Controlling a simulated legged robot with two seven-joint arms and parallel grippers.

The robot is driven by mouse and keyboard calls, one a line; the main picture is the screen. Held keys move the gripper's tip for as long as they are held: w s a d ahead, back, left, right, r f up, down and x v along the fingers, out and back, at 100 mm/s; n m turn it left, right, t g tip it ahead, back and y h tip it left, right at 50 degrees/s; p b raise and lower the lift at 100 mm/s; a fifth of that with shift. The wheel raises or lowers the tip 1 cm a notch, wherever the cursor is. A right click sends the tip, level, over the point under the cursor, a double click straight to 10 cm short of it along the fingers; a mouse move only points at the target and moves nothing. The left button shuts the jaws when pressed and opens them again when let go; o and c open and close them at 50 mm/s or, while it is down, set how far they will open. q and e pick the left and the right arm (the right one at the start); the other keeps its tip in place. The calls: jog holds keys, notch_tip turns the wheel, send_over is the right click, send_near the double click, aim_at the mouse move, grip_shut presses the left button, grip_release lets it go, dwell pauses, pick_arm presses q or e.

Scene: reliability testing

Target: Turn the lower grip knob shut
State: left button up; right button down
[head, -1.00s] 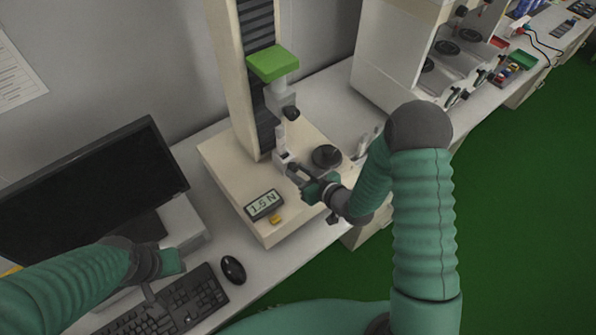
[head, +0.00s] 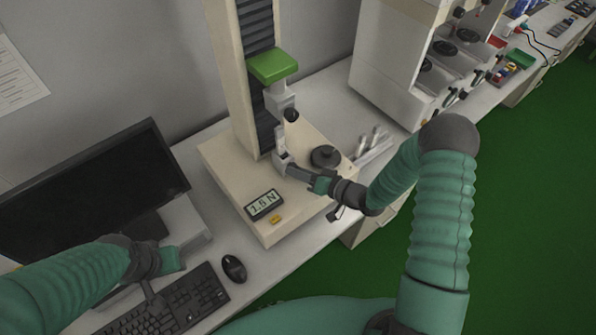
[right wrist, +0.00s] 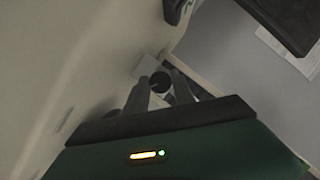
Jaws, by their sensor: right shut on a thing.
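The tester's lower grip (head: 281,158) is a light grey block standing on the beige base. My right gripper (head: 290,170) reaches it from the right and is shut on its knob. In the right wrist view the dark round lower grip knob (right wrist: 160,82) sits between the two fingers of my right gripper (right wrist: 161,86). In the head view the fingers hide this knob. The upper grip (head: 279,98), with its own dark knob (head: 291,115), hangs above under the green crosshead. My left gripper (head: 165,262) is by the keyboard, and its fingers cannot be made out.
The display (head: 264,205) on the base reads 1.5 N. A black round piece (head: 326,157) lies on the base right of the lower grip. A monitor (head: 90,195), keyboard (head: 165,305) and mouse (head: 233,269) are at the left. Other equipment (head: 400,60) stands at the back right.

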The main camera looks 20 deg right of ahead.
jog(key=shift+d, duration=0.1)
dwell(0.3)
jog(key=c, duration=1.1)
grip_release()
jog(key=shift+o, duration=0.2)
jog(key=b+v, duration=0.1)
jog(key=v, duration=1.5)
jog(key=shift+s+d, duration=0.2)
jog(key=shift+d, duration=0.2)
